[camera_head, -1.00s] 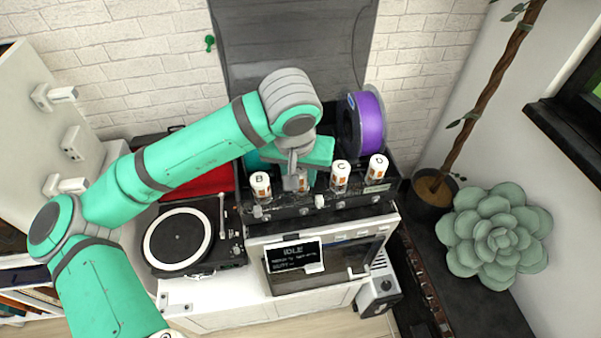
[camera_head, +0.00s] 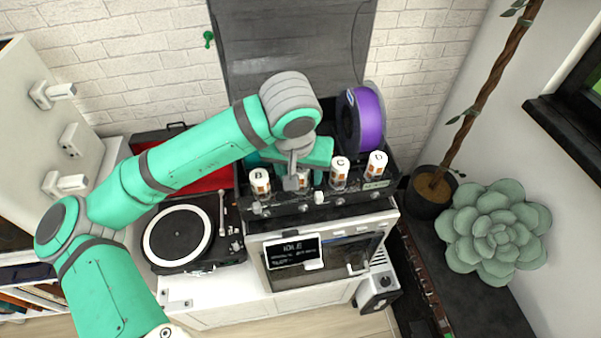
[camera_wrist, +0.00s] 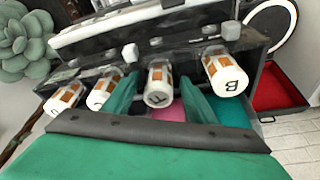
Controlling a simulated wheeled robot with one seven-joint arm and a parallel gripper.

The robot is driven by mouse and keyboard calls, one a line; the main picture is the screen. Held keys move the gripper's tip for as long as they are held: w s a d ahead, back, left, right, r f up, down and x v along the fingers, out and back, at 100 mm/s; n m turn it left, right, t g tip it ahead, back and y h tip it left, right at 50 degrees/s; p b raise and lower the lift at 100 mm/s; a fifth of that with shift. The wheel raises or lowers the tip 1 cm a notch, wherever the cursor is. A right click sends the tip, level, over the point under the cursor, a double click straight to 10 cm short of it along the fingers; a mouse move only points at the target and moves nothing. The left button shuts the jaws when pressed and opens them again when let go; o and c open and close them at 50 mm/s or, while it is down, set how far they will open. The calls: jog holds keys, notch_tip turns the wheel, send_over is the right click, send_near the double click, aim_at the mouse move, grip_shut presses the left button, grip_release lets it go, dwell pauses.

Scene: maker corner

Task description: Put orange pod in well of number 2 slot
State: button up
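Several white canisters with orange-brown patches stand in a row on a dark machine (camera_head: 320,203). In the head view, canister B (camera_head: 260,182) is at the left, then canister C (camera_head: 340,170) and canister D (camera_head: 376,165). A further canister (camera_wrist: 158,88) between B and C stands between my gripper's fingers in the wrist view. My gripper (camera_wrist: 160,80) is open around it, with a narrow gap showing on each side. In the head view my arm partly covers that canister. I cannot make out a separate orange pod or a slot marked 2.
A purple spool (camera_head: 368,118) stands behind the canisters at the right. A small display (camera_head: 292,252) is on the machine front. A turntable (camera_head: 178,238) and an open red case (camera_head: 205,182) lie to the left. A large succulent (camera_head: 495,235) is at the right.

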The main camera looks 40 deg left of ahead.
jog(key=v, duration=1.1)
